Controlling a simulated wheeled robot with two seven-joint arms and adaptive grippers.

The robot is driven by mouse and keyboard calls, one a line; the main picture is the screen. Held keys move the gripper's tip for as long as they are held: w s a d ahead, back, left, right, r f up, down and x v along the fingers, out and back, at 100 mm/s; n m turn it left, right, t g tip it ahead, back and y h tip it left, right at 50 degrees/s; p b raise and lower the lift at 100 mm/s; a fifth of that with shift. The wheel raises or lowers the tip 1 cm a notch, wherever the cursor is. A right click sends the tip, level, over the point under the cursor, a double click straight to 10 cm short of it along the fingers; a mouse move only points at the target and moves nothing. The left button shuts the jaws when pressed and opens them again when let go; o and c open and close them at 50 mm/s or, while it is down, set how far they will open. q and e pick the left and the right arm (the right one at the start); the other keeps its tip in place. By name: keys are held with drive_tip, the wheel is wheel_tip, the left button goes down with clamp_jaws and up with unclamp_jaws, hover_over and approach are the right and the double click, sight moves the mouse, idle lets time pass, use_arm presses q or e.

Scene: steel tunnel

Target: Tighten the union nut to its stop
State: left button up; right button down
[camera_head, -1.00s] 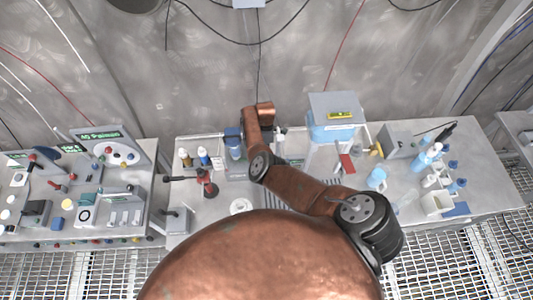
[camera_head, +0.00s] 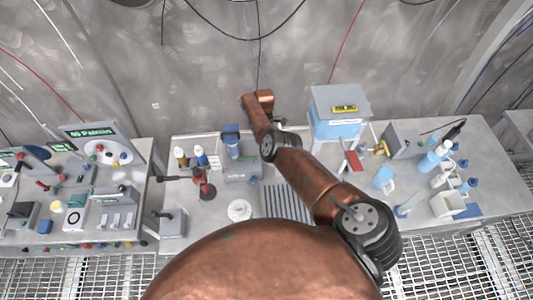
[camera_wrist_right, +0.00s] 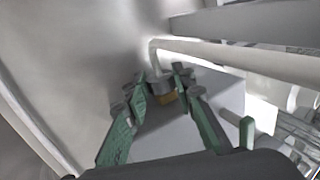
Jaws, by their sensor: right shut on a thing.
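In the right wrist view, my right gripper (camera_wrist_right: 165,85) has green-padded fingers on either side of a small grey union nut (camera_wrist_right: 158,83). The jaws are shut on the nut. A pale pipe (camera_wrist_right: 200,48) bends down to the nut and runs off to the right. In the head view, my copper-coloured right arm reaches over the bench, and its gripper and the nut cannot be made out. How far the nut is turned cannot be told. My left gripper is in neither current view.
A blue tank with a grey lid (camera_head: 340,103) stands right of my arm. Bottles (camera_head: 435,158) and white holders fill the bench's right side. A red-based stand (camera_head: 204,187) and a white ring (camera_head: 239,210) are left of my arm. A control panel (camera_head: 100,150) is at far left.

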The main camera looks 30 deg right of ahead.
drive_tip(key=shift+w, duration=0.1)
drive_tip(key=c, duration=1.6)
unclamp_jaws()
drive_tip(key=v, duration=0.7)
drive_tip(key=shift+r, duration=0.2)
drive_tip(key=shift+w, duration=0.1)
